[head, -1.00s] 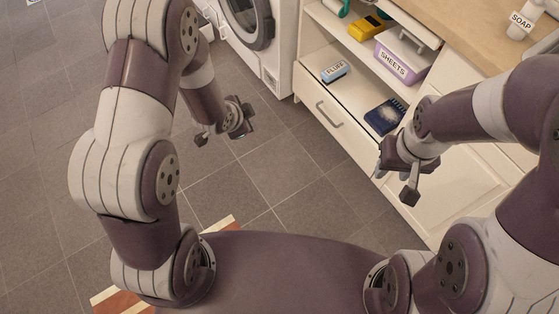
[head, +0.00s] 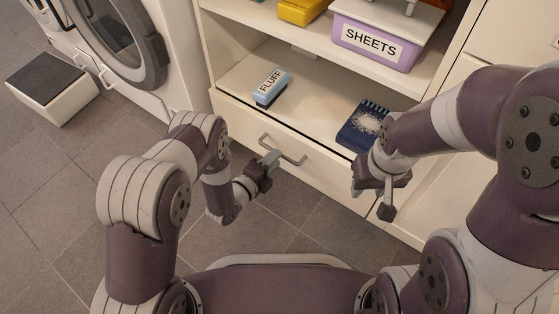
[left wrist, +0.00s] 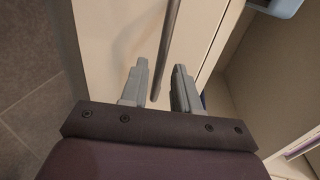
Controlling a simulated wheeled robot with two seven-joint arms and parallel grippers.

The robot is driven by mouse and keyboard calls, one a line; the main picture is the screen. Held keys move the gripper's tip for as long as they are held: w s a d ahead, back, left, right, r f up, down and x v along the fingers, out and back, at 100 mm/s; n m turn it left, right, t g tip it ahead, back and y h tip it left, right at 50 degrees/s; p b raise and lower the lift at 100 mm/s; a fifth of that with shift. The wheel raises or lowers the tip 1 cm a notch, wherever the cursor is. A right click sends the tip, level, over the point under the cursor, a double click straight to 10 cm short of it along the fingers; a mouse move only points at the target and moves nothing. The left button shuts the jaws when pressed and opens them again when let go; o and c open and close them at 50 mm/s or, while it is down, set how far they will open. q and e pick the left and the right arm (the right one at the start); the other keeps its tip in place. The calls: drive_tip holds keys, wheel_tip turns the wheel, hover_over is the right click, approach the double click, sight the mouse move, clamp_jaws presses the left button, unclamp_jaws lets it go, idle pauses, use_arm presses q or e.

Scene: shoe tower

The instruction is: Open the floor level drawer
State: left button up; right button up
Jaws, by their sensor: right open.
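The floor level drawer (head: 325,178) is a cream front at the bottom of the shelf unit, and it looks shut. Its grey bar handle (head: 284,150) sits towards the left of the front. My left gripper (head: 270,160) is at the handle's left end. In the left wrist view the fingers (left wrist: 160,85) are apart, with the handle bar (left wrist: 167,50) reaching between their tips. I cannot tell whether either finger touches it. My right gripper (head: 370,200) is open and empty in front of the unit's right side.
On the shelf above the drawer lie a blue FLUFF box (head: 271,86) and a dark blue packet (head: 362,126). A purple SHEETS bin (head: 372,42) stands higher up. A washing machine (head: 125,45) and a white step box (head: 52,88) are at left. Floor before the drawer is open.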

use_arm(q)
drive_tip(key=b+x, duration=0.1)
drive_tip(key=x, duration=0.2)
drive_tip(key=shift+w+d+f, duration=0.1)
drive_tip(key=shift+w+d, duration=0.1)
drive_tip(key=shift+w, duration=0.1)
use_arm(e)
wheel_tip(320, 180, down, 2)
drive_tip(key=shift+f, duration=0.1)
use_arm(q)
clamp_jaws()
drive_tip(key=shift+s, duration=0.1)
use_arm(e)
drive_tip(key=shift+s, duration=0.15)
